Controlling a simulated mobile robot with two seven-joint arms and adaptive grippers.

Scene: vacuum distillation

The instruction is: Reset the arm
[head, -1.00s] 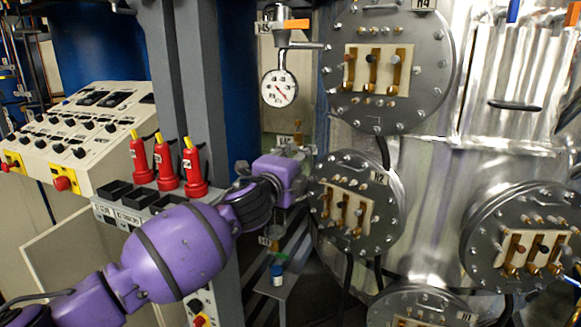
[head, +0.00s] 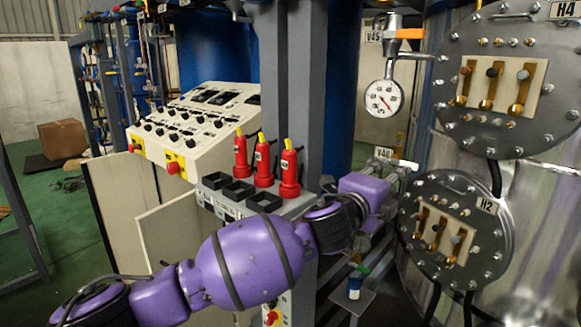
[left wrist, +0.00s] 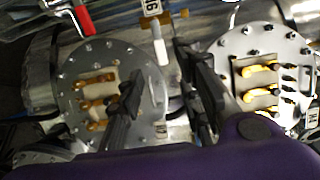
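My purple left arm (head: 250,260) reaches in from the lower left of the head view. Its left gripper (head: 388,170) is beside the V46 label, left of the H2 flange (head: 455,228). In the left wrist view its two dark fingers (left wrist: 158,70) are spread apart, so it is open. A white handle (left wrist: 158,45) shows between and beyond the fingertips; I cannot tell whether they touch it. It also shows in the head view (head: 406,163). My right gripper is in neither view.
A pressure gauge (head: 384,98) hangs above the gripper. The H4 flange (head: 510,75) is at upper right. A control panel (head: 195,125) and several red-handled tools (head: 265,165) stand behind my arm. Open green floor (head: 60,215) and a cardboard box (head: 62,139) are at left.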

